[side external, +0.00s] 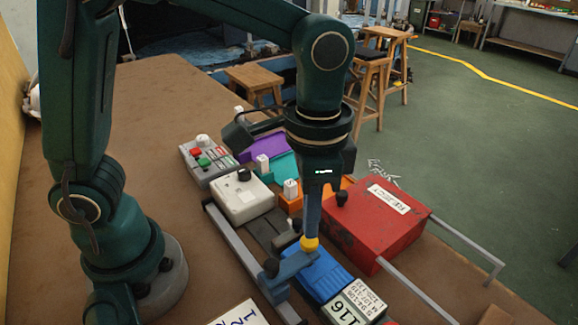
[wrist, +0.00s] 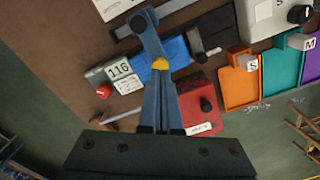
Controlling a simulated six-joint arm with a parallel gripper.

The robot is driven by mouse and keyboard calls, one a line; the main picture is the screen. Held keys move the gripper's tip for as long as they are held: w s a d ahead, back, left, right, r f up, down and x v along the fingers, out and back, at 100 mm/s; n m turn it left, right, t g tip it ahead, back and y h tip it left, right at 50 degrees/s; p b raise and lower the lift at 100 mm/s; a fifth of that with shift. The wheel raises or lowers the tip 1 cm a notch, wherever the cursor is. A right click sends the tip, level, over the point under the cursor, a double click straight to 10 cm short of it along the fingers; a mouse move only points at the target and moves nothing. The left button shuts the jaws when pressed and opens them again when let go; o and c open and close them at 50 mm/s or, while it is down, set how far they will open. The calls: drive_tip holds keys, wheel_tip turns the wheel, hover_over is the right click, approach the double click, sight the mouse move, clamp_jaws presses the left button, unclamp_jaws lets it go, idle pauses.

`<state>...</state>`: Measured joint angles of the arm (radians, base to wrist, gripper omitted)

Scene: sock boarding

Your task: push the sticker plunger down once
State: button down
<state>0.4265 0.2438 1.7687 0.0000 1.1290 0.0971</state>
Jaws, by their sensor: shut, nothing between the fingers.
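The sticker plunger has a yellow knob (side external: 309,244) on a blue-grey arm (side external: 288,264) that reaches out over the blue piece (side external: 322,277). In the wrist view the yellow knob (wrist: 160,64) lies at the fingertips, with the plunger arm (wrist: 149,35) beyond it. My gripper (side external: 311,234) points straight down, its fingers together and empty, with the tips at the top of the knob. In the wrist view my gripper (wrist: 160,76) covers part of the knob. I cannot tell if the tips press on it.
A red box (side external: 375,225) with a lidded front and black knob stands close right of my fingers. A grey unit marked 116 (side external: 353,303) is at the front. Orange (wrist: 239,80), teal (wrist: 283,72) and purple (side external: 262,147) bins, a white box (side external: 242,201) and a button panel (side external: 208,163) stand behind.

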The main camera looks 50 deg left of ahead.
drive_tip(key=shift+f, duration=1.2)
idle(0.5)
idle(0.3)
drive_tip(key=shift+r, duration=3.55)
